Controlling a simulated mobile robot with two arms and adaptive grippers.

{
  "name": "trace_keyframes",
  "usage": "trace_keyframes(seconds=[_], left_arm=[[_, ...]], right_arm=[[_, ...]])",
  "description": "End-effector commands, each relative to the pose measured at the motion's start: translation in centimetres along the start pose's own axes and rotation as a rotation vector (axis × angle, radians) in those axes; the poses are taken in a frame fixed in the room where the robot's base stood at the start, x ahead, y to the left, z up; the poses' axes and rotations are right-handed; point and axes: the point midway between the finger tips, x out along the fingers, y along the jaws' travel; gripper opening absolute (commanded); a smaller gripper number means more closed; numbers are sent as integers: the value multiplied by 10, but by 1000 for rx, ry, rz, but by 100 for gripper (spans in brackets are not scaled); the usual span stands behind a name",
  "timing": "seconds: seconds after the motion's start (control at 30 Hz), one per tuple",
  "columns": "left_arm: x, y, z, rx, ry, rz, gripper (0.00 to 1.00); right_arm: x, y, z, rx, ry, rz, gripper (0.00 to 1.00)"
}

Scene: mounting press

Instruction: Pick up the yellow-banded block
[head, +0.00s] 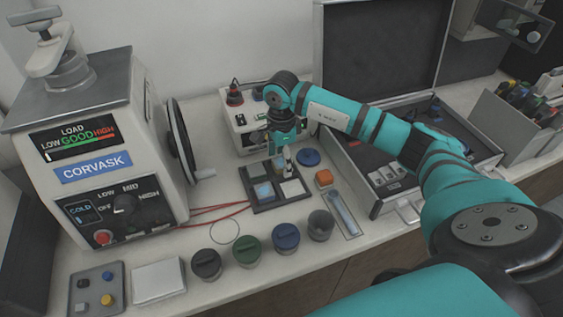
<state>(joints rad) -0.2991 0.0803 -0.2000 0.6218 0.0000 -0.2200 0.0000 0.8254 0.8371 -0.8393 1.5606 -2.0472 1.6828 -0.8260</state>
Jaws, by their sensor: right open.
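My right gripper (283,160) is open and points down over the dark sectioned tray (257,207) in the middle of the bench. Light-topped blocks or pads show in the tray, among them a bluish one (263,191) at the front left and a pale one (291,188) at the front right. The gripper fingers cover part of the back right section. A small pale upright piece shows at the fingers, and I cannot tell whether they touch it. I cannot make out a yellow band on any block. My left gripper is not in view.
The mounting press (105,150) stands at the left. Several dark lidded jars (246,252) line the front. An orange block (323,178) and a blue disc (308,157) are right of the tray. A control box (240,125) stands behind, and an open case (375,200) at the right.

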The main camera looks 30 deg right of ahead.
Motion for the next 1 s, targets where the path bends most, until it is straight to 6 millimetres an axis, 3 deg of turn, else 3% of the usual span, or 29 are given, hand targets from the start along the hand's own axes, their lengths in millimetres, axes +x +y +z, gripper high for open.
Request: trace_keyframes(seconds=[0.27,0.8,1.0], left_arm=[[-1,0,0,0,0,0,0],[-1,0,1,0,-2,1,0],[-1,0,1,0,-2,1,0]], right_arm=[[5,0,0,0,0,0,69],[5,0,0,0,0,0,1],[4,-1,0,0,-1,-2,0]])
